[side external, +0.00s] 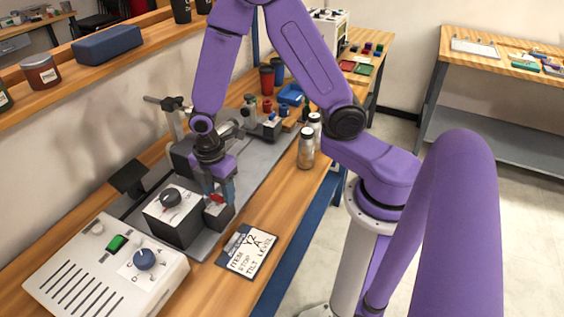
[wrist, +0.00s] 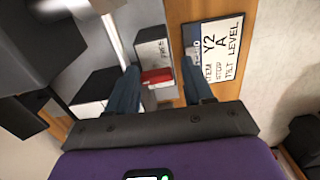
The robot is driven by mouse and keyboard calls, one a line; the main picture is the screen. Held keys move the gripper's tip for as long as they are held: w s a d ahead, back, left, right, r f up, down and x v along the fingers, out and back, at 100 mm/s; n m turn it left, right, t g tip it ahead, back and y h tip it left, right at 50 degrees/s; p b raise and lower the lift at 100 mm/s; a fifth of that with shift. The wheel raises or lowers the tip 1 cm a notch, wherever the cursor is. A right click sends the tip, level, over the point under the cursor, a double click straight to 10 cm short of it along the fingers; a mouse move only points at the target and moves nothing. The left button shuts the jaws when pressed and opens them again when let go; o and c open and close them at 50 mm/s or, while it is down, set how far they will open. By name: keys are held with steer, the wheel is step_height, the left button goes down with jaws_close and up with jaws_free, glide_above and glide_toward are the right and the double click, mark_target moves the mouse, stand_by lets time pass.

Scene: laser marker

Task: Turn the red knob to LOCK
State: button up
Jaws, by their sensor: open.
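The red knob (side external: 217,198) sits on a small dark box (side external: 217,216) on the grey plate, beside a larger box with a black dial. In the wrist view the red knob (wrist: 157,76) shows as a red bar across the small box (wrist: 153,48). Small lettering is on the box face, too small to read surely. My gripper (side external: 219,194) points down at the knob. In the wrist view my gripper (wrist: 161,67) is open, with one finger on each side of the knob. The left finger looks close to it, and a gap shows at the right. I cannot tell whether either finger touches.
A box with a black dial (side external: 171,198) stands left of the knob. A white control unit (side external: 110,272) with a green switch and blue knob (side external: 145,259) is at the front left. A label card (side external: 247,250) lies in front. Jars (side external: 306,150) stand to the right.

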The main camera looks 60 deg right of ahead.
mark_target(216, 196)
steer(key=m, duration=0.5)
steer(key=shift+w+a, duration=0.25)
steer(key=shift+a, duration=0.15)
steer(key=m, duration=0.4)
steer(key=shift+s+d+f+m, duration=0.1)
steer(key=shift+s+d+m, duration=0.05)
steer(key=shift+d+m, duration=0.25)
steer(key=m, duration=0.4)
steer(key=shift+m, duration=0.3)
steer(key=m, duration=0.3)
steer(key=shift+a, duration=0.2)
steer(key=shift+a+r, duration=0.1)
steer(key=shift+r, duration=0.3)
step_height(216, 196, up, 17)
steer(key=s+d+f+n, duration=0.1)
steer(key=s+d+n, duration=0.1)
steer(key=s+n, duration=0.4)
steer(key=s+d+f+n, duration=0.2)
steer(key=s+n, duration=0.4)
steer(key=s, duration=0.7)
steer(key=shift+s+y, duration=0.3)
steer(key=shift+s, duration=0.1)
